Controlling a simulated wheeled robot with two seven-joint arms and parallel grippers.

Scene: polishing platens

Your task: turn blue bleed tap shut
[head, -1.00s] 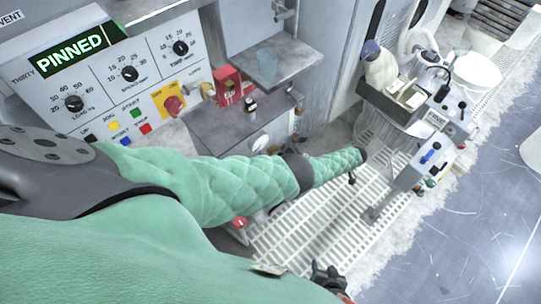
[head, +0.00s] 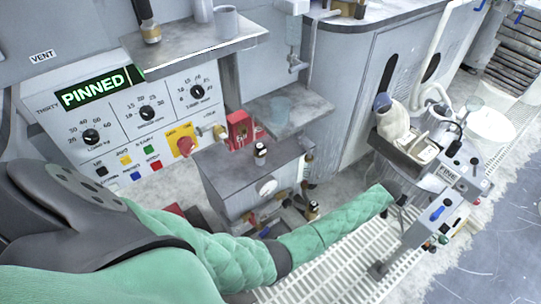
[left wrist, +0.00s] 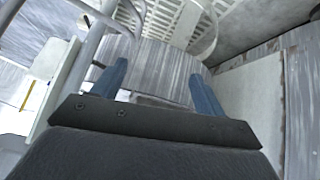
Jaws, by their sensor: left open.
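A blue tap handle (head: 440,211) sits on the pale control panel at the right, below the FINE label. My left arm, in a green quilted sleeve, reaches from the left to just left of this panel. My left gripper (head: 399,197) is small and dark at the sleeve's end, apart from the blue handle. In the left wrist view its two blue-grey fingers (left wrist: 160,88) are spread with nothing between them, in front of a streaked grey surface. The blue tap is not recognisable in that view. My right gripper is not in view.
A tray (head: 410,160) with bottles and a white bowl (head: 491,127) stand behind the panel. A black-handled lever (head: 474,161) is up and right of the blue one. White slatted grating (head: 340,262) lies below.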

